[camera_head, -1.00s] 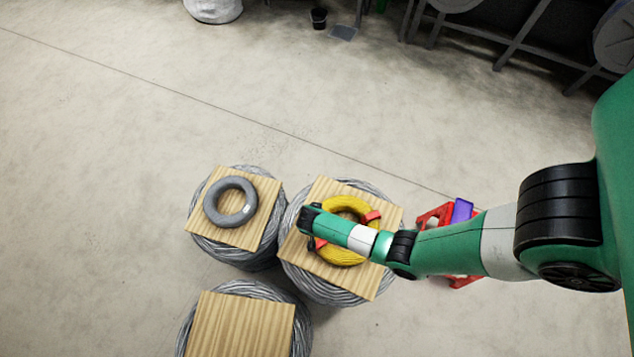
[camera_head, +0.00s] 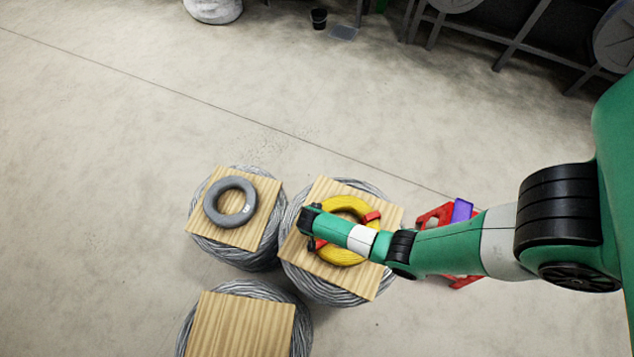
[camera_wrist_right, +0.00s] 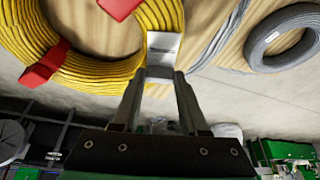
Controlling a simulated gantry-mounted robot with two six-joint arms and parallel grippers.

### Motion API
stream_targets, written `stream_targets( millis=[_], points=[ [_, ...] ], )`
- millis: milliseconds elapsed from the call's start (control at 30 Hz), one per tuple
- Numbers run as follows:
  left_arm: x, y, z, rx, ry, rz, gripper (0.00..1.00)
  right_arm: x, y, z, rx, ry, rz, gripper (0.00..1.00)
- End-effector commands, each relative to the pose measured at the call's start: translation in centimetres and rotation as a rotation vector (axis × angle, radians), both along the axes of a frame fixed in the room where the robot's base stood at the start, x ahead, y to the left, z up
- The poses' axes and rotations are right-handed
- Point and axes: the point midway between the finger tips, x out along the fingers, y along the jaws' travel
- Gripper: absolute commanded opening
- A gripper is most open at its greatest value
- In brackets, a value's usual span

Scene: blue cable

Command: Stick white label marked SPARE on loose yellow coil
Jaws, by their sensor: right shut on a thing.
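The loose yellow coil (camera_head: 342,204) with red ties lies on a square wooden board (camera_head: 378,282) on top of a grey cable drum. My right arm reaches over it from the right and hides part of it. In the right wrist view my right gripper (camera_wrist_right: 160,78) is shut on a white label (camera_wrist_right: 164,46). The label lies against the edge of the yellow coil (camera_wrist_right: 92,75) in that view; any print on it is too small to read. In the head view the gripper tips and label are hidden under my wrist. My left gripper is not in view.
A grey coil (camera_head: 230,202) with a small pale tag lies on a board to the left. A bare board (camera_head: 240,325) tops a third cable drum at the front. A red crate-like stand (camera_head: 436,216) with a purple item is partly behind my arm. Open floor lies left.

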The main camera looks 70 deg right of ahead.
Motion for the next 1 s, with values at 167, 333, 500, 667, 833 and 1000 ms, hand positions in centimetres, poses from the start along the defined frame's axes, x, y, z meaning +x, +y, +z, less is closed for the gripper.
stream_targets(
  millis=[167, 333, 500, 667, 833, 1000],
  points=[
    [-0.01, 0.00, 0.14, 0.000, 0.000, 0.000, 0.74, -0.07, 0.01, -0.06, 0.001, 0.002, -0.001, 0.00],
    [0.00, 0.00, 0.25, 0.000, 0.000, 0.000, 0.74, -0.07, 0.01, -0.11, 0.001, 0.001, 0.000, 0.00],
    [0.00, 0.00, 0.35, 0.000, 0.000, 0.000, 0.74, -0.08, 0.02, -0.15, 0.001, 0.001, 0.001, 0.00],
    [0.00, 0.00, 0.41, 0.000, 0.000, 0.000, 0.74, -0.11, 0.02, -0.22, 0.002, 0.003, 0.000, 0.00],
    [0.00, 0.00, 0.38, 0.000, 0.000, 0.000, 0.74, -0.14, 0.03, -0.28, 0.002, 0.003, 0.000, 0.00],
    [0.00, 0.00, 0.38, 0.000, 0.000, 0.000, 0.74, -0.13, 0.03, -0.26, 0.002, 0.002, -0.001, 0.53]
  ],
)
